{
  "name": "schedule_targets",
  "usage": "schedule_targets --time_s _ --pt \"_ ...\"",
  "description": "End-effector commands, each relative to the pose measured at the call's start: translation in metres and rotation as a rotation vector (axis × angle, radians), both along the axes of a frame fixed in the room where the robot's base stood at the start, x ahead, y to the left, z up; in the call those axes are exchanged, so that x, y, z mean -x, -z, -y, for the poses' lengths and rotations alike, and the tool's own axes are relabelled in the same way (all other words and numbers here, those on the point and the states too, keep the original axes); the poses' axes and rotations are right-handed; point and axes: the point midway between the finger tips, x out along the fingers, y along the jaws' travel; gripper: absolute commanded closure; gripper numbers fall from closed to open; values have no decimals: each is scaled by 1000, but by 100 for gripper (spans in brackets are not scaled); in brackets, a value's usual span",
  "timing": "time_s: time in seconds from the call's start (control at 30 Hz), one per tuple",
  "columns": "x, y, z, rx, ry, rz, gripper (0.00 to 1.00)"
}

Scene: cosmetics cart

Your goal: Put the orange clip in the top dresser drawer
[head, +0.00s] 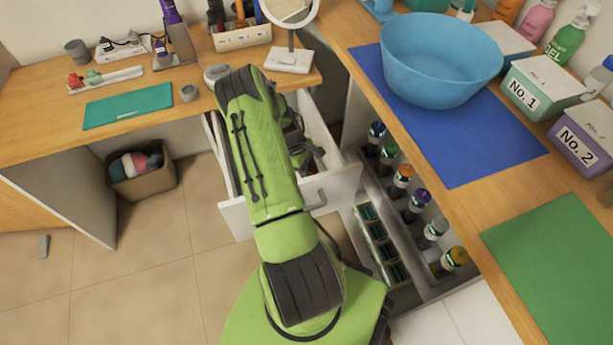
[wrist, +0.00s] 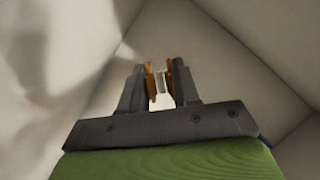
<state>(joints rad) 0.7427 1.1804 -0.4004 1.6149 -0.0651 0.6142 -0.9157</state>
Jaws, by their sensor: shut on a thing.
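The dresser drawer (head: 337,188) is white, stands pulled open under the left wooden top, and my green arm reaches down over and into it. In the wrist view, pale walls (wrist: 225,55) meeting at corners surround my gripper (wrist: 160,84). My gripper is shut on the orange clip (wrist: 151,82), which shows as orange pieces between the dark fingers. In the head view my arm hides the fingers, the clip and much of the drawer's inside.
An open low pull-out holds several bottles (head: 418,203) right of the drawer. A blue bowl (head: 438,60) and boxes stand on the right counter. A round mirror stand (head: 289,60) is on the left top, and a bin (head: 142,180) is below.

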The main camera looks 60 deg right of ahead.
Motion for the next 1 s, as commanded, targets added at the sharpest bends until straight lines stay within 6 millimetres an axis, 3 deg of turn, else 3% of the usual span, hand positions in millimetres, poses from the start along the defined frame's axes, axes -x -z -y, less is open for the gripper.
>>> schedule_targets --time_s 0.03,0.1,0.4,0.43,0.6,0.87,1.0 --pt "0 14 0 -2 1 -2 100" --pt "0 23 0 -1 1 -1 100" --pt "0 24 0 0 1 0 100" --pt "0 24 0 0 1 0 68" --pt "0 23 0 0 1 0 44" --pt "0 22 0 0 0 0 44" --pt "-7 4 1 3 -1 3 44"
